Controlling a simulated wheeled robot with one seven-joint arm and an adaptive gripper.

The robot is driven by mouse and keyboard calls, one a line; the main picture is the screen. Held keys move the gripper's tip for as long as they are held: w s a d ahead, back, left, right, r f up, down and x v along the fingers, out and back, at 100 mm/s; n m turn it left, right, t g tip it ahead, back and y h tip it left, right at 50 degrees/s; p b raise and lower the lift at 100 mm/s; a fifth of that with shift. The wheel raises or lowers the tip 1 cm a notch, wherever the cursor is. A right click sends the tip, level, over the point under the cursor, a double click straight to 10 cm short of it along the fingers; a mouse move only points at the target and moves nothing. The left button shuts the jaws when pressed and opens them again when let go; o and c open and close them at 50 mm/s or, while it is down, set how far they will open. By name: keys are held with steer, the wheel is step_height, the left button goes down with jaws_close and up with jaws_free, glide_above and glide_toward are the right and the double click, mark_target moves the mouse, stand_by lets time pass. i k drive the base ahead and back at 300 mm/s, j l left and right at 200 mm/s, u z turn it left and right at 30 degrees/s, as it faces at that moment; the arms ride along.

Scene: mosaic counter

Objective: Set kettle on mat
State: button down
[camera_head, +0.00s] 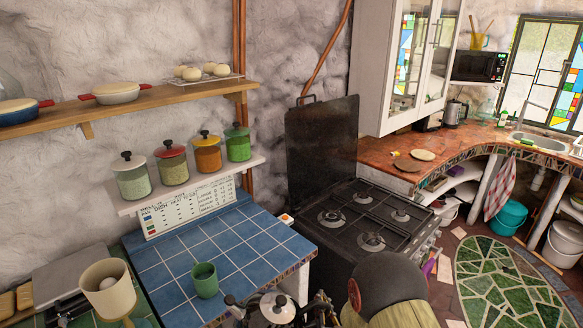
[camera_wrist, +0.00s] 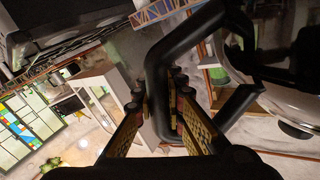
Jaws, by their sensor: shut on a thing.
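Two round flat pieces, one brownish (camera_head: 407,164) and one pale (camera_head: 423,155), lie on the far counter; I cannot tell which is the mat.
A green mug (camera_head: 205,280) stands on the blue tiled counter (camera_head: 165,262). The black stove (camera_head: 350,225) with raised lid is right of it. A second kettle (camera_head: 455,112) stands on the far brown counter (camera_head: 375,153). A green mosaic patch (camera_head: 500,280) covers the floor at right.

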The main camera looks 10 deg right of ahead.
mark_target(408, 165)
steer(key=i+l, duration=0.15)
steer(key=l, duration=0.3)
steer(key=i+l, duration=0.15)
steer(key=l, duration=0.25)
steer(key=i+l, duration=0.1)
steer(key=l, duration=0.35)
steer(key=i+l, duration=0.15)
steer(key=l, duration=0.3)
steer(key=i+l, duration=0.15)
steer(key=l, duration=0.25)
steer(key=i+l, duration=0.15)
steer(key=l, duration=0.3)
steer(key=i+l, duration=0.15)
steer(key=l, duration=0.3)
steer(key=i+l, duration=0.1)
steer(key=l, duration=0.35)
steer(key=i+l, duration=0.2)
steer(key=l, duration=0.2)
steer(key=i+l, duration=0.15)
steer(key=l, duration=0.25)
steer(key=i+l, duration=0.2)
steer(key=l, duration=0.2)
steer(key=i+l, duration=0.15)
steer(key=l, duration=0.25)
